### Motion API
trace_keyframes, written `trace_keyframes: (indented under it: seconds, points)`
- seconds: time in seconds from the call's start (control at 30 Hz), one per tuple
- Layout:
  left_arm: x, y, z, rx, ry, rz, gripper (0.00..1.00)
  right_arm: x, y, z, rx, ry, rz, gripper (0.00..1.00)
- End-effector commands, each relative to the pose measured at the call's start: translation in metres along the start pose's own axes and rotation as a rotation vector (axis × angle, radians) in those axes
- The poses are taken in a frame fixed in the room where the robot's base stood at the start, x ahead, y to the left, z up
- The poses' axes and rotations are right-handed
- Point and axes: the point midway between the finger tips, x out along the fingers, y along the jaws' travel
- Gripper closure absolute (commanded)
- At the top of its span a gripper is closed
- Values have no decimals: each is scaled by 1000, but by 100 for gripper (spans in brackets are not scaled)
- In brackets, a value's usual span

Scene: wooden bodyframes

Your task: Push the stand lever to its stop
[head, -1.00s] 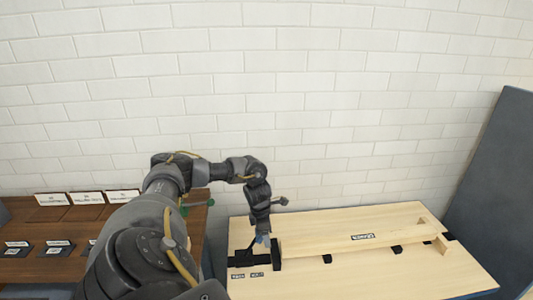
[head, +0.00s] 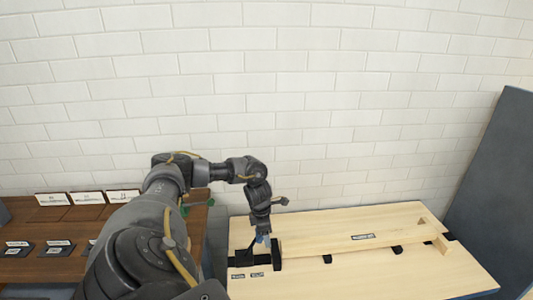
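The black stand (head: 243,259) sits at the left end of the pale wooden board, against the end of a long wooden beam (head: 350,237). A thin dark bar, which looks like the stand lever (head: 252,243), rises at a tilt from the stand beside my fingertips. My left gripper (head: 263,240) points down at the stand from above, and a small blue-grey part shows at its tip. The tip is at or very near the lever; contact and finger opening are too small to tell. My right gripper is out of view.
The wooden board (head: 370,280) carries the beam, small black supports and labels. A brown table (head: 50,265) with white cards and dark labelled plates stands at the left. A dark panel (head: 495,200) leans at the right, and a white brick wall is behind.

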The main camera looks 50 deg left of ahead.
Motion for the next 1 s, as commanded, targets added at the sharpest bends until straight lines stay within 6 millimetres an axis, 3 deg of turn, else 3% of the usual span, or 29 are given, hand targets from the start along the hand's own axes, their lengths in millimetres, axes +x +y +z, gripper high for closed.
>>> trace_keyframes:
  seconds: [0.13,0.17,0.3,0.67,1.0]
  points:
    - [6,-6,-5,4,16,-15,78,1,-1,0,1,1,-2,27]
    - [6,-6,-5,4,16,-15,34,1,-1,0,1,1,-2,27]
    - [5,-5,-3,4,13,-12,16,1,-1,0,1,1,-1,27]
    - [-2,-2,0,4,4,-4,15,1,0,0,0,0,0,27]
    - [-63,-1,-1,4,3,-3,15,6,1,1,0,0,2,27]
